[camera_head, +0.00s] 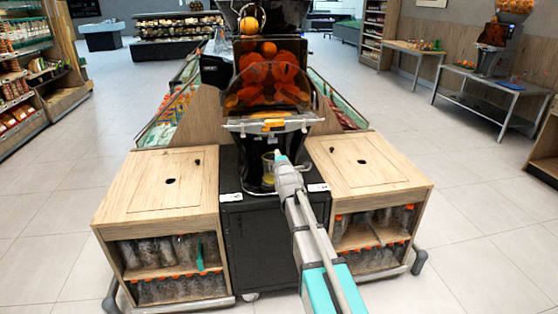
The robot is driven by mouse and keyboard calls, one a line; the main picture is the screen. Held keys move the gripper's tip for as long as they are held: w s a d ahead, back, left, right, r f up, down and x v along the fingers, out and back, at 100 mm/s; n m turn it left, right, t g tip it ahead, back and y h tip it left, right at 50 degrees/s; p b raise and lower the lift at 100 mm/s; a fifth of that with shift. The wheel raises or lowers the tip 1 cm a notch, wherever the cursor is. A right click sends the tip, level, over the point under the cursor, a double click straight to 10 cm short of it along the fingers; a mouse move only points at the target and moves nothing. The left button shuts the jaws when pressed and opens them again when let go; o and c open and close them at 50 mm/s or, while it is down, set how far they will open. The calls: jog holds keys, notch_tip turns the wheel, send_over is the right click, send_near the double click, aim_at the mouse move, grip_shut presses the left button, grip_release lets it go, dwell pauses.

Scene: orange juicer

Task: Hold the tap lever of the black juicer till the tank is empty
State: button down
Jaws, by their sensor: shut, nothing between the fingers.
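The black juicer (268,139) stands in the middle on a dark cabinet (258,245). Orange halves show behind its clear front cover (270,85), and an orange (249,25) sits higher up. A small orange part (274,124) is at the cover's lower edge. My arm reaches up from the lower right. My gripper (279,157) is shut and empty in front of the juicer's lower middle, at the tap area. A small round, pale-rimmed item shows just left of the fingertips. I cannot make out the tap lever or whether the fingers touch it. The tank's juice level cannot be told.
Wooden counters (166,180) (365,165) flank the cabinet, with bottles on shelves below. A second juicer (495,50) stands on a metal table (490,84) at the right. Store shelves (22,75) line the left. Tiled floor is open on both sides.

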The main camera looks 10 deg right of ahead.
aim_at(274, 142)
jog(key=w, duration=0.8)
jog(key=shift+w, duration=0.1)
jog(key=shift+d, duration=0.15)
